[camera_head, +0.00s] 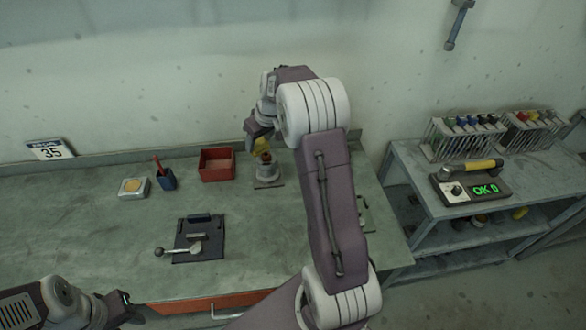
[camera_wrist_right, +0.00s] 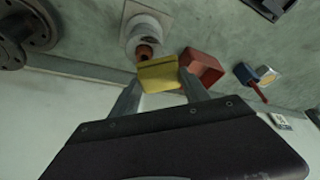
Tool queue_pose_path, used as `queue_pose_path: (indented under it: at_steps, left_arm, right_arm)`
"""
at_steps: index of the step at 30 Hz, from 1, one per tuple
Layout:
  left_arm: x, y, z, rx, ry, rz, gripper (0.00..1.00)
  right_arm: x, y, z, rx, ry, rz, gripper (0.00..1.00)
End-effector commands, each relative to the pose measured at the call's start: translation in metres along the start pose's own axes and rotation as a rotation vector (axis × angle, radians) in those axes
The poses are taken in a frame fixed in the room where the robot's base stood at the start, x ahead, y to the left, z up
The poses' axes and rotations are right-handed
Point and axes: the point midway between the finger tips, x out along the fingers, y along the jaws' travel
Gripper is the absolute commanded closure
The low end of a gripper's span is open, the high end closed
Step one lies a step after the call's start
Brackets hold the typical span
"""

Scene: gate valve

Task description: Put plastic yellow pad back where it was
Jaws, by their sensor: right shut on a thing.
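The yellow pad (camera_wrist_right: 158,74) is between the fingertips of my right gripper (camera_wrist_right: 158,84), which is shut on it. In the head view the yellow pad (camera_head: 261,145) shows just below my right gripper (camera_head: 259,138), partly covered by it. A grey round stand (camera_head: 267,173) with an orange-brown top (camera_wrist_right: 145,51) is right by the pad. I cannot tell whether the pad touches it. My left gripper (camera_head: 128,308) is at the lower left edge, low over the bench front; its jaws are too unclear to read.
A red bin (camera_head: 217,164) stands left of the stand. A dark fixture (camera_head: 199,239) lies in front. A side bench (camera_head: 440,190) holds a tester (camera_head: 471,189) and racks.

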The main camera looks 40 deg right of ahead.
Motion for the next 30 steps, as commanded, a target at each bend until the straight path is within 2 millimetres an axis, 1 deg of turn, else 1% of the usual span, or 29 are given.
queue_pose_path:
  at_steps: [1, 3, 6, 9, 12, 15, 17, 21, 24, 27, 30]
  left_arm:
    - [0.01, 0.0, 0.001, 0.0, 0.0, 0.0, 0.64]
    - [0.015, 0.0, 0.002, 0.0, 0.0, 0.0, 0.64]
    - [0.02, 0.0, 0.002, 0.0, 0.0, 0.0, 0.64]
    - [0.023, 0.0, 0.003, 0.0, 0.0, 0.0, 0.64]
    - [0.024, 0.0, 0.003, 0.0, 0.0, 0.0, 0.64]
    - [0.023, -0.001, 0.003, 0.0, 0.0, 0.0, 0.64]
    - [0.023, 0.0, 0.002, 0.0, 0.0, 0.0, 0.64]
    - [0.021, 0.0, 0.002, 0.0, 0.0, 0.0, 0.64]
    - [0.019, 0.0, 0.002, 0.0, 0.0, 0.0, 0.64]
    - [0.019, 0.0, 0.002, 0.0, 0.0, 0.0, 0.64]
    - [0.019, 0.0, 0.002, 0.0, 0.0, 0.0, 0.64]
  right_arm:
    - [0.012, 0.027, 0.004, 0.033, -0.002, 0.015, 0.84]
    - [0.02, 0.059, 0.01, 0.075, -0.003, 0.034, 0.84]
    - [0.028, 0.095, 0.022, 0.129, -0.002, 0.058, 0.84]
    - [0.033, 0.116, 0.033, 0.166, -0.001, 0.074, 0.84]
    - [0.035, 0.126, 0.038, 0.185, -0.001, 0.082, 0.84]
    - [0.035, 0.128, 0.039, 0.189, 0.0, 0.084, 0.84]
    - [0.039, 0.128, 0.041, 0.19, -0.001, 0.083, 0.84]
    - [0.068, 0.127, 0.053, 0.19, -0.005, 0.081, 0.84]
    - [0.085, 0.127, 0.06, 0.189, -0.003, 0.083, 0.84]
    - [0.092, 0.128, 0.062, 0.189, 0.001, 0.084, 0.84]
    - [0.094, 0.128, 0.063, 0.189, 0.001, 0.084, 0.84]
